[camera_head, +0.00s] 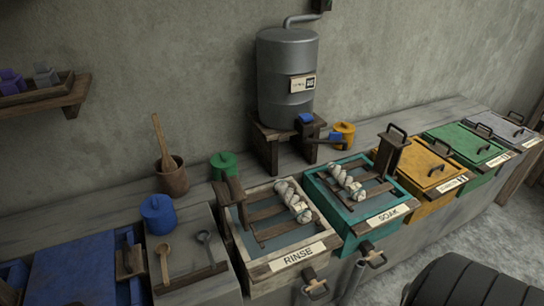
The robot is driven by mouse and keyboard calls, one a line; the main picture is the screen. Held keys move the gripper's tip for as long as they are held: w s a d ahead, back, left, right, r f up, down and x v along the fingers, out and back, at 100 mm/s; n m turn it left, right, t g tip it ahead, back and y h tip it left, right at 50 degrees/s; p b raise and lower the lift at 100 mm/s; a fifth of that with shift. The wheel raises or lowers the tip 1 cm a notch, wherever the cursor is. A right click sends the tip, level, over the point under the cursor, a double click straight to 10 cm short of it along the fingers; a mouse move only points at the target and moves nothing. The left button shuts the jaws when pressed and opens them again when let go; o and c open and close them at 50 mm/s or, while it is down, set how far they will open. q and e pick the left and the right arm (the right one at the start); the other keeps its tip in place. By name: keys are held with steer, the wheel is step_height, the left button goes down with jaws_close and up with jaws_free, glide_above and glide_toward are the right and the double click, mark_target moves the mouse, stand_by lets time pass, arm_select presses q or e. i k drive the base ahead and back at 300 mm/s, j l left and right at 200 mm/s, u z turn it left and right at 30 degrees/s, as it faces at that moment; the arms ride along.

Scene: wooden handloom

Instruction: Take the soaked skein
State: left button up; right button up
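A pale twisted skein (348,182) lies on the dark wooden slats of the teal vat (345,245) labelled SOAK. A second pale twisted skein (293,201) lies across the slats of the pale wooden vat (262,275) labelled RINSE, just left of the teal one. Both skeins rest tilted, each with one end nearer the front. I cannot tell from here how wet either skein is. Neither of my grippers shows in the head view.
A grey metal tank (288,75) stands behind the vats. Closed yellow (418,172), green (465,148) and grey (500,127) boxes stand to the right. A blue lidded pot (158,215) and wooden spoon (164,262) are at left. A dark ribbed object (470,283) fills the lower right.

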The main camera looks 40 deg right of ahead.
mark_target(297, 209)
steer(key=j+z, duration=0.1)
steer(key=z, duration=1.35)
